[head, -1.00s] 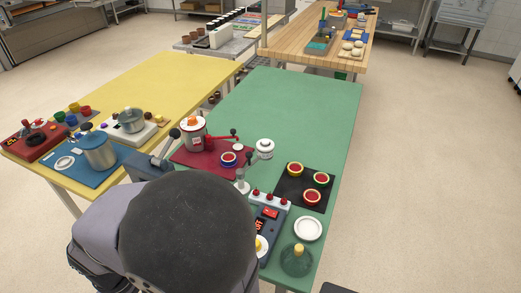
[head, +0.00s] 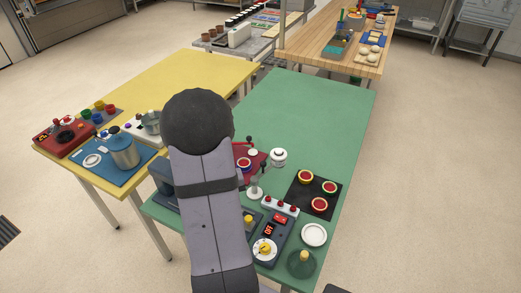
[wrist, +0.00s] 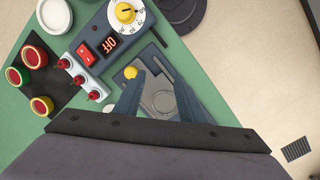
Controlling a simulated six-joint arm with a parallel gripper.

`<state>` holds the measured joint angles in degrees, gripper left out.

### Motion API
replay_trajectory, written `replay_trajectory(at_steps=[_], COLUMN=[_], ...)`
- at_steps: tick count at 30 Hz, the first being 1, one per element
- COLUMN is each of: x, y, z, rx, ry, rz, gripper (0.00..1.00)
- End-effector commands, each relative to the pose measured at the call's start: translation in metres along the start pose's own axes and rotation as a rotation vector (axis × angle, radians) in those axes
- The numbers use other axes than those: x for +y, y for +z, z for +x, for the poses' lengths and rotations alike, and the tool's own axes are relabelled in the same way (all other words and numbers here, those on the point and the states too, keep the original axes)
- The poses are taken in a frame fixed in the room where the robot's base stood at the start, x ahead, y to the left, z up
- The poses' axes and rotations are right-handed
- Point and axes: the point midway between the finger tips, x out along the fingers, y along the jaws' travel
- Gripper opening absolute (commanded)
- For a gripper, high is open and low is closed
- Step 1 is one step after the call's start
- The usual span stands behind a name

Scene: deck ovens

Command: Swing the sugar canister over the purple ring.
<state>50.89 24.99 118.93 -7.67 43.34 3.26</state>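On the green table, the red board (head: 257,153) is partly hidden behind my arm in the head view. A small round piece (head: 243,163) with a blue-purple rim and red middle sits on it, perhaps the purple ring. A white canister (head: 278,157) with a dark band stands just right of the board; I cannot tell whether it is the sugar canister. In the wrist view, my gripper (wrist: 155,85) is open and empty, its two fingers apart above a dark grey device (wrist: 158,98) with a round plate. My gripper is hidden in the head view.
The control box (head: 271,238) with a yellow dial stands near the table's front. The green table's far part is clear.

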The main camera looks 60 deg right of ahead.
Motion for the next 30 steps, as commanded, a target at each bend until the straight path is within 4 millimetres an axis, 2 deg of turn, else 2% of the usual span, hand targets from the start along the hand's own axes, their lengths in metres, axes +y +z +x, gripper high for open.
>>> replay_trajectory(at_steps=[1, 3, 6, 9, 11, 14, 21, 24, 30], x=[0.024, 0.05, 0.074, 0.096, 0.106, 0.117, 0.123, 0.123, 0.123], y=[-0.023, -0.055, -0.102, -0.134, -0.145, -0.15, -0.139, -0.138, -0.138], z=[-0.009, -0.018, -0.042, -0.079, -0.096, -0.111, -0.111, -0.11, -0.11], rx=[0.018, 0.057, 0.145, 0.249, 0.296, 0.341, 0.355, 0.362, 0.367], ry=[0.02, 0.055, 0.109, 0.139, 0.147, 0.152, 0.141, 0.129, 0.119], rz=[0.082, 0.199, 0.383, 0.601, 0.732, 0.938, 1.303, 1.383, 1.433], gripper=[0.37, 0.37, 0.37, 0.37, 0.37, 0.37, 0.37, 0.37, 0.37])
